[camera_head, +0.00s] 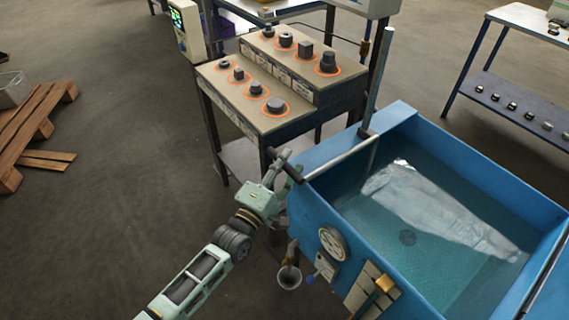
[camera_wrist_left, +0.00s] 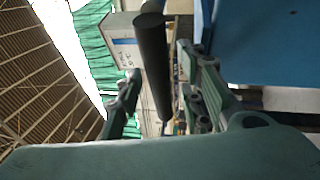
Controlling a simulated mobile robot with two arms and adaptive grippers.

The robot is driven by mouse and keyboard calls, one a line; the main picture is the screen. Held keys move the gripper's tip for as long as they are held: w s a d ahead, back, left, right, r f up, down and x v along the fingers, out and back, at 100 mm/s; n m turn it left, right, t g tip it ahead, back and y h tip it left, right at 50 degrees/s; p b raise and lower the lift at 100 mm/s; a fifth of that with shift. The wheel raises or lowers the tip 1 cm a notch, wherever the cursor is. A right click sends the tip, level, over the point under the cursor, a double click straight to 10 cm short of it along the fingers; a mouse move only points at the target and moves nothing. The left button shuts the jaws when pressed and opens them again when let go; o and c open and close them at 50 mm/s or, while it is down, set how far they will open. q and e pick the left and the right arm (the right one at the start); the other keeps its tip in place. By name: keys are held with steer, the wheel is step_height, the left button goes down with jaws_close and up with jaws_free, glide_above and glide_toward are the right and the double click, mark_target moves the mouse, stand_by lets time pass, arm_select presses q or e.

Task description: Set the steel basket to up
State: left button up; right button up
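The blue tank (camera_head: 475,158) holds clear water. A perforated floor (camera_head: 400,265) shows under the water; I cannot tell whether it is the steel basket. A steel rod (camera_head: 342,158) runs from an upright post (camera_head: 378,75) over the tank's left rim to a black bar handle (camera_head: 286,167). My left gripper (camera_head: 278,172) is at this handle, outside the tank's left corner. In the left wrist view the black handle (camera_wrist_left: 153,65) stands between my open fingers (camera_wrist_left: 158,100), with gaps on both sides. My right gripper is not in view.
A stepped bench (camera_head: 290,120) with several dark metal pieces stands behind my left gripper. A dial (camera_head: 333,244) and a small cup (camera_head: 289,277) are on the tank's near side. Wooden pallets (camera_head: 35,125) lie at the left. The floor between is clear.

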arm_select(q)
steer(key=shift+c, duration=0.3)
steer(key=c, duration=0.8)
jaws_close()
